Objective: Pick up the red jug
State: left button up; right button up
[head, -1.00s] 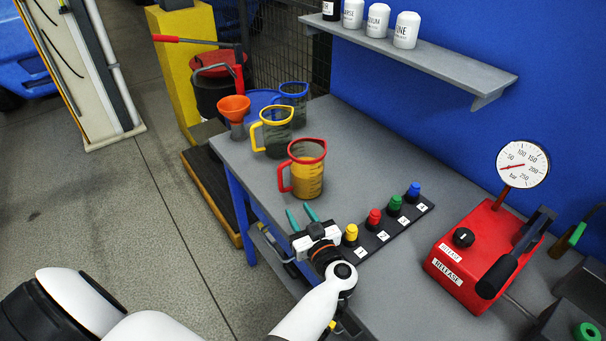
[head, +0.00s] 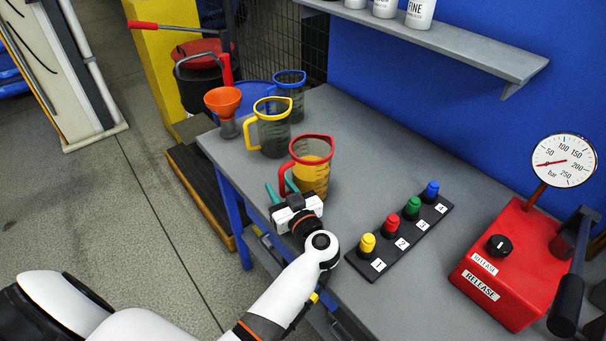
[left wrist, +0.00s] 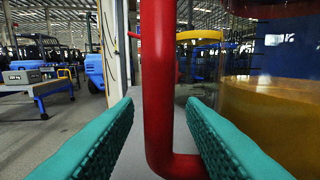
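The red jug (head: 313,170) stands upright on the grey bench, a clear jug with red rim and handle and amber liquid inside. Its red handle (left wrist: 159,90) runs upright between the two green fingers in the left wrist view. My left gripper (head: 281,189) is at the handle side of the jug; in the left wrist view the gripper (left wrist: 160,135) is open, with a gap between each finger and the handle. The jug's liquid-filled body shows at the right there. My right gripper is not in view.
A yellow-rimmed jug (head: 272,131), a blue-rimmed jug (head: 290,92) and an orange funnel (head: 223,101) stand behind. A strip with coloured knobs (head: 381,255) lies right of my gripper, and a red gauge unit (head: 505,262) beyond it. Bench between them is clear.

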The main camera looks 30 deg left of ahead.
pick_arm(q)
jog(key=shift+s+d+r, duration=0.3)
jog(key=shift+d+r, duration=0.05)
jog(key=shift+d, duration=0.1)
jog(key=shift+c, duration=0.8)
jog(key=shift+a+f, duration=0.1)
jog(key=c, duration=0.6)
grip_shut()
jog(key=shift+f, duration=0.2)
jog(key=shift+r, duration=0.15)
